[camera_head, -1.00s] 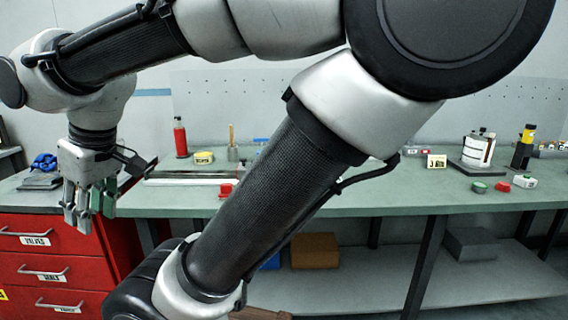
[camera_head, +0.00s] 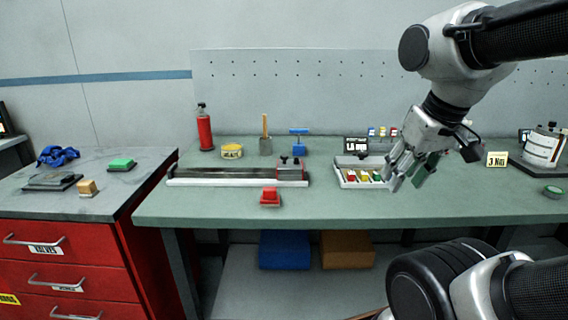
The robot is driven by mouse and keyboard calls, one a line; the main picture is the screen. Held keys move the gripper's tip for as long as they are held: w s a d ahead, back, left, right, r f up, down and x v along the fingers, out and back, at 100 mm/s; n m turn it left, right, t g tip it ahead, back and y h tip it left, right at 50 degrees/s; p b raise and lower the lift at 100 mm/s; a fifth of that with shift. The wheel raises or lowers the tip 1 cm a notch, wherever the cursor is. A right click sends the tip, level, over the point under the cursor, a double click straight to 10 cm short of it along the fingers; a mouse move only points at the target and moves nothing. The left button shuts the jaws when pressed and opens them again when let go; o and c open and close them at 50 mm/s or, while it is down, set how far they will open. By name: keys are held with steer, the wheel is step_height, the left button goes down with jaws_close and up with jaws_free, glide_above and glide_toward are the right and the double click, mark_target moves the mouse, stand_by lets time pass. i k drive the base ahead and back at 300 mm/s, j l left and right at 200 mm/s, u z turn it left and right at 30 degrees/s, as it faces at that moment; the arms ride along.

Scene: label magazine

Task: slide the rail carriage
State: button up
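The rail (camera_head: 225,178) is a long, low, pale and dark track lying left to right on the green workbench. The rail carriage (camera_head: 290,170) is a grey and reddish block with dark knobs on top, at the right end of the rail. My gripper (camera_head: 405,182) points down at the right, well away from the carriage. Its fingers, with green on them, look spread apart, and I see nothing held between them. It covers the right end of the parts tray (camera_head: 346,183).
A red block (camera_head: 270,197) lies just in front of the rail. The red drawer cabinet (camera_head: 60,262) at left carries small blocks. The bench front between tray and red block is clear.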

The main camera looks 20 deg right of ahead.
mark_target(286, 170)
steer(key=i+j, duration=0.3)
steer(key=j, duration=0.15)
steer(key=i+j, duration=0.3)
steer(key=j, duration=0.15)
